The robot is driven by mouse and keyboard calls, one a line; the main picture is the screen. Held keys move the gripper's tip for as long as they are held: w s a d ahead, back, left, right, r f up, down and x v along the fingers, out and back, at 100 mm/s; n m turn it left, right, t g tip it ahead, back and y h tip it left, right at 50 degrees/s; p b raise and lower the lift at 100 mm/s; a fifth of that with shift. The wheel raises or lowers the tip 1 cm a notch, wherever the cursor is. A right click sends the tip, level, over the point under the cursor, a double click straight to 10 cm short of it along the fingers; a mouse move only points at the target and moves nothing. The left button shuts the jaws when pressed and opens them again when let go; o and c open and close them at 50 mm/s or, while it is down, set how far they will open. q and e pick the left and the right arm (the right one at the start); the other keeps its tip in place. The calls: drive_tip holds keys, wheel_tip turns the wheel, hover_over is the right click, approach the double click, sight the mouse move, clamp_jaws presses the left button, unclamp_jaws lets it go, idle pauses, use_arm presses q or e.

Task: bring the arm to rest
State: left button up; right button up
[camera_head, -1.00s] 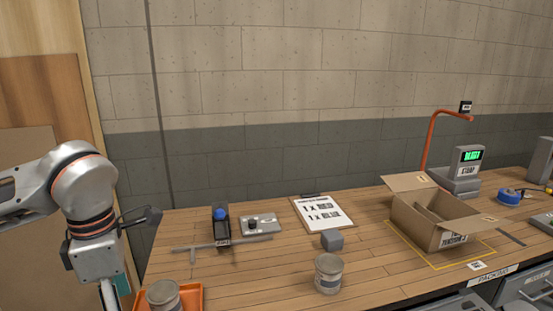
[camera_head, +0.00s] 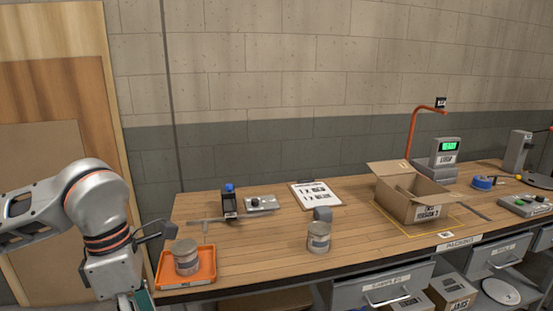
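My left arm comes in from the left, beside the bench's left end. Its gripper hangs below the wrist and is cut off by the bottom edge, so its fingers do not show. My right arm and gripper are not in view. A grey can (camera_head: 186,257) stands in an orange tray (camera_head: 203,274) at the bench's left front, just right of my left wrist. A second grey can (camera_head: 319,237) stands on the bench's front middle, apart from my arm.
An open cardboard box (camera_head: 408,208) stands inside a yellow outline at the right.

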use_arm(q)
drive_tip(key=s+d+g+h, duration=0.3)
drive_tip(key=s+d+h, duration=0.15)
drive_tip(key=d, duration=0.55)
drive_tip(key=s+d+g+h, duration=0.2)
drive_tip(key=s+d+h, duration=0.25)
drive_tip(key=d, duration=0.55)
drive_tip(key=w+d+r+n+t+h, duration=0.5)
drive_tip(key=w+d+r+n+h, duration=0.15)
drive_tip(key=n+h, duration=0.4)
drive_tip(key=w+a+f+n+t+y, duration=0.45)
drive_tip(key=a+f+n+t, duration=0.2)
drive_tip(key=n+t, duration=0.4)
drive_tip(key=w+a+f+n+t+y, duration=0.4)
drive_tip(key=w+a+f+n+t, duration=0.3)
drive_tip(key=n, duration=0.6)
drive_tip(key=s+a+f+n+g+y, duration=0.2)
drive_tip(key=s+f, duration=0.3)
drive_tip(key=f, duration=0.4)
drive_tip(key=s+a+f+n+g+y, duration=0.2)
drive_tip(key=s+a+f+n+y, duration=0.2)
drive_tip(key=f, duration=0.6)
drive_tip(key=s+a+f+n+g+y, duration=0.2)
drive_tip(key=s+f, duration=0.4)
drive_tip(key=f, duration=0.4)
drive_tip(key=a+n+y, duration=0.1)
drive_tip(key=a+n, duration=0.1)
drive_tip(key=shift+a+f+n+y, duration=0.25)
drive_tip(key=shift+a+n+y, duration=0.05)
drive_tip(key=shift+n+y, duration=0.1)
